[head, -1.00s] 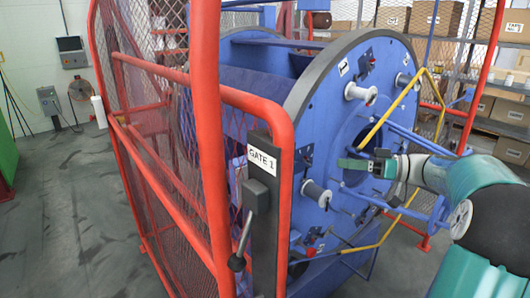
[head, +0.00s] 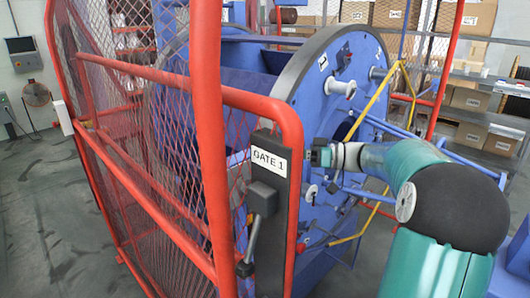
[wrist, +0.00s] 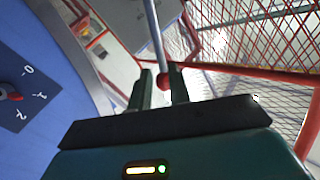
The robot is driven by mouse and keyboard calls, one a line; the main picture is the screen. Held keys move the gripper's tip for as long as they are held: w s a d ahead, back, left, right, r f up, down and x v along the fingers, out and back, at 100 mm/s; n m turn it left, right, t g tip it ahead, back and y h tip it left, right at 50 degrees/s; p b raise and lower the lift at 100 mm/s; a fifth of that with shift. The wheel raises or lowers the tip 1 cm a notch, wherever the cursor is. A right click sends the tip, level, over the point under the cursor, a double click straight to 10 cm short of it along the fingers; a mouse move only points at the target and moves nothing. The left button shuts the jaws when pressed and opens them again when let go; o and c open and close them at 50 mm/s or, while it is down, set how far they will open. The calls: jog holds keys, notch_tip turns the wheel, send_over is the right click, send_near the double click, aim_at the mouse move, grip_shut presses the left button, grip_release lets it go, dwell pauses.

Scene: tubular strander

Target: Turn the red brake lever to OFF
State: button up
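In the wrist view a grey rod (wrist: 155,35) runs down from the top edge to a small red knob (wrist: 163,82), which looks like the red brake lever. My gripper (wrist: 162,82) has its two fingers apart, one on each side of the knob. I cannot tell whether the knob lies between the fingertips or beyond them, and I see no clear contact. In the head view my gripper (head: 316,157) is beside the blue disc's face, just right of the GATE 1 sign (head: 269,157). The lever is not clearly visible there, and no OFF marking is readable.
A dial (wrist: 10,95) with a red pointer and numbers sits on a blue surface in the wrist view. In the head view, the red mesh guard (head: 130,120), gate handle (head: 248,245), blue spool disc (head: 320,100) and yellow bar (head: 385,100) crowd the arm.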

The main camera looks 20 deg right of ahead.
jog(key=x, duration=0.5)
jog(key=shift+w+a, duration=0.1)
jog(key=shift+a, duration=0.25)
grip_shut()
